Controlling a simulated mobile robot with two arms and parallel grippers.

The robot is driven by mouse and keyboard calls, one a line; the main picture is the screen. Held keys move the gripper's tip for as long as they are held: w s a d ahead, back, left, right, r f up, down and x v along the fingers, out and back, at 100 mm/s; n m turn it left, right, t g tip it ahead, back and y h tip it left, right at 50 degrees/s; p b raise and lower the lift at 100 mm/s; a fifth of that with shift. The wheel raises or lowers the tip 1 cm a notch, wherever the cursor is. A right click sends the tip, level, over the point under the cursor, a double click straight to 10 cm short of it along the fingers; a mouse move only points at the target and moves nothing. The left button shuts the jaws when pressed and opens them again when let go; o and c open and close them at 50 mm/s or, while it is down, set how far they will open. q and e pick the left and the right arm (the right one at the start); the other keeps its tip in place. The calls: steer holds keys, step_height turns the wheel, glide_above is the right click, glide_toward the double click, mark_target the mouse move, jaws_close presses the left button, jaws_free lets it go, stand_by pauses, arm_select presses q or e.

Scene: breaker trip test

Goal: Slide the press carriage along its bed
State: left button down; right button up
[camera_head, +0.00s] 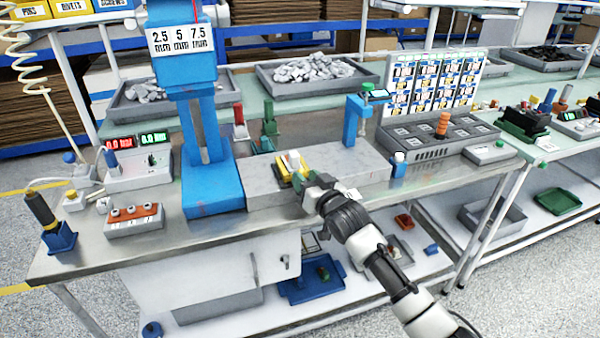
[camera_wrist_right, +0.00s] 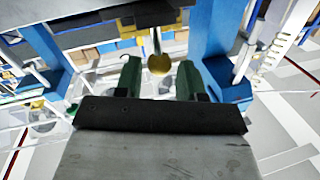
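The blue press (camera_head: 212,185) stands on the bench, and its grey bed (camera_head: 345,165) runs to the right from its foot. My right gripper (camera_head: 312,186) is at the carriage's near side, over the front edge of the bed. My left gripper is not in view.
A blue post (camera_head: 352,120) with a small display stands behind the bed's right end. A grey tray (camera_head: 430,140) with an orange peg lies farther right. A meter box (camera_head: 140,165) and a red-topped block (camera_head: 134,216) stand left of the press.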

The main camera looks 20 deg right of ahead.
steer(key=shift+x, duration=1.5)
jaws_close()
